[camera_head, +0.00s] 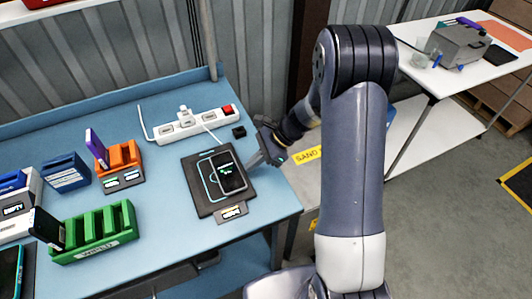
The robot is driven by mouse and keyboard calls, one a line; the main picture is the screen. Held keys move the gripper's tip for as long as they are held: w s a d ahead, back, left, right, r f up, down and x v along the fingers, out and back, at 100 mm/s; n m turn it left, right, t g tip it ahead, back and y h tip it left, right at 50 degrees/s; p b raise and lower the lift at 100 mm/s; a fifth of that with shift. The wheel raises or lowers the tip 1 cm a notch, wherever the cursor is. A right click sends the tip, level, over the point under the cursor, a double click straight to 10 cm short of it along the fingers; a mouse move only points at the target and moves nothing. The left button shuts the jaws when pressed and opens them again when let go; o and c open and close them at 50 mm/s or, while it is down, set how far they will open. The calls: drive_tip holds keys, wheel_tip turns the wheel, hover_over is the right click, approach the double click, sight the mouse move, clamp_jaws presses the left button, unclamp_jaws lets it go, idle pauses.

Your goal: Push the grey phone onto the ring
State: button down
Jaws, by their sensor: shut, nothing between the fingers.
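The grey phone (231,173) lies flat with a lit dark screen on a black pad (203,205). A pale blue outline, seemingly the ring (207,180), shows on the pad along the phone's left side. The phone sits to the right of the outline's middle and covers its right part. My gripper (257,160) is shut and empty, low at the right side of the phone, near its right edge.
A white power strip (187,125) with a plug and cable lies behind the pad. An orange rack (123,158), a green rack (97,232) and a blue rack (66,173) stand to the left. The blue table's right edge is close beside my gripper.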

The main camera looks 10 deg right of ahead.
sight(233, 172)
drive_tip(key=shift+s+a, duration=0.1)
drive_tip(key=shift+a, duration=0.4)
drive_tip(key=shift+s+a, duration=0.15)
drive_tip(key=shift+a, duration=0.8)
drive_tip(key=shift+s+a, duration=0.15)
drive_tip(key=shift+a, duration=0.8)
drive_tip(key=shift+d, duration=0.15)
